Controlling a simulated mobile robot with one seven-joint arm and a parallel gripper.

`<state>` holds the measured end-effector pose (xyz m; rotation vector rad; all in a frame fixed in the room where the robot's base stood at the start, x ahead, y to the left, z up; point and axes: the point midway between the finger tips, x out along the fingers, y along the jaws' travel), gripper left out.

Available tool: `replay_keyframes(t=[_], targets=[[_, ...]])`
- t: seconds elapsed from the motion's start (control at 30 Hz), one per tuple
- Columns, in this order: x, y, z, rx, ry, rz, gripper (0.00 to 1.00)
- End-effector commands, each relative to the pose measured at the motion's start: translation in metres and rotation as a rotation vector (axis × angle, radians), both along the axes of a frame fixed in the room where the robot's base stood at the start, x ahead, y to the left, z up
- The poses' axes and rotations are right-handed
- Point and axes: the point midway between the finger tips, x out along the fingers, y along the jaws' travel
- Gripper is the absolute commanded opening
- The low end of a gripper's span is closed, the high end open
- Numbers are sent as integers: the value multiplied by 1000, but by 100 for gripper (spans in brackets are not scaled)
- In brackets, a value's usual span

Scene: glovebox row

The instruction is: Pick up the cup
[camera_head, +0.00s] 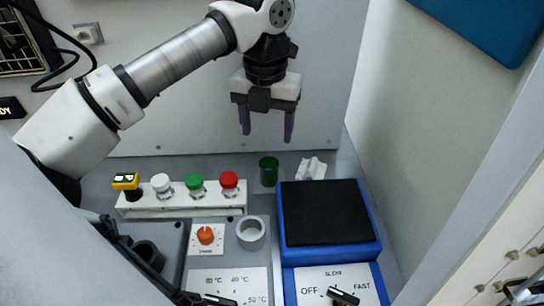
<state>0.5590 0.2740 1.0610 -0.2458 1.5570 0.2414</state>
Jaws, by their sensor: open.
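A small green cup (268,172) stands upright on the grey bench, behind the blue device and to the right of the button row. A grey round vessel or ring (250,233) with an open top sits nearer, left of the blue device; I cannot tell whether it is a cup or a fixed holder. My gripper (267,136) points down with its two purple fingers apart and nothing between them. In the picture it is just above the green cup, apart from it. The exact height gap cannot be told.
A white panel (150,210) carries yellow, white, green and red buttons at left. A blue device (375,247) with a black top stands at right. A crumpled white piece (312,168) lies right of the green cup. Walls close the back and right.

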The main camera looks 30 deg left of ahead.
Motion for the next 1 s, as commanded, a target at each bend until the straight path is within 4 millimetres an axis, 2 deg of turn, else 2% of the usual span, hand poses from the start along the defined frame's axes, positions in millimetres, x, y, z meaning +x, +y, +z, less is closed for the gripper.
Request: replay_keyframes(t=[0.13,0.4,0.63,0.83,1.0], targets=[[-1,1,-14,0,5,2,63],[-1,0,-58,0,4,1,63],[-1,-1,-74,0,4,1,63],[0,-4,-105,-2,4,1,63],[0,-4,-119,0,2,1,63]])
